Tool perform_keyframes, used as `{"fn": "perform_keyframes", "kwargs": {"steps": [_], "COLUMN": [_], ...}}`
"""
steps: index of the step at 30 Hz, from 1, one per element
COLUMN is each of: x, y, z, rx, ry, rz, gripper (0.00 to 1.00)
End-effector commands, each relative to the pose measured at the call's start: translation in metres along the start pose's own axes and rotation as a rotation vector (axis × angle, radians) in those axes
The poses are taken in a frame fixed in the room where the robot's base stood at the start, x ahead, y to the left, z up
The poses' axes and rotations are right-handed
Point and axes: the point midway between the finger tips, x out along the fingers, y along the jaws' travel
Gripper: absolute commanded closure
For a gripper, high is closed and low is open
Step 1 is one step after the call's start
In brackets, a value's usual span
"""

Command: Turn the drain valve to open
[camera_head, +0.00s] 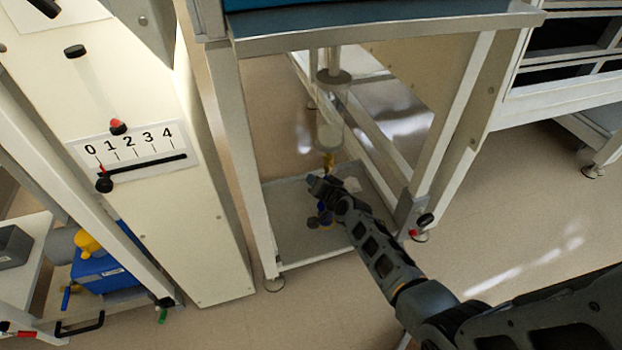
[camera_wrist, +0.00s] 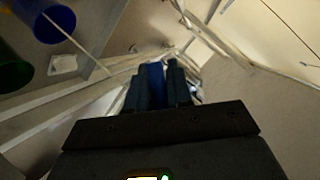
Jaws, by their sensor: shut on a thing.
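The drain valve (camera_head: 328,160) shows as a small yellow fitting under a clear upright cylinder (camera_head: 329,132), beneath the bench. My gripper (camera_head: 324,188) is at the valve, just below the yellow fitting, reaching in from the lower right. In the wrist view my gripper's two dark fingers are shut on a narrow blue piece (camera_wrist: 156,80), which looks like the valve's handle.
Pale frame legs (camera_head: 238,150) stand on both sides. A panel with a 0 to 4 scale (camera_head: 135,155) and a blue pump (camera_head: 105,272) are at the left.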

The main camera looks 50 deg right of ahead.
Motion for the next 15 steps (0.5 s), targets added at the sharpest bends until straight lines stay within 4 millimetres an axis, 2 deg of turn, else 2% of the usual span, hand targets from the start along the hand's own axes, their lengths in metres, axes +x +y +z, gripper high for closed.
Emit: {"fn": "perform_keyframes", "kwargs": {"steps": [6, 15], "x": [-0.0001, 0.0017], "y": [0.0041, 0.0087], "z": [-0.0009, 0.0012], "rx": [-0.110, -0.183], "ry": [0.021, 0.038], "rz": [0.048, 0.077], "gripper": [1.00, 1.00]}}
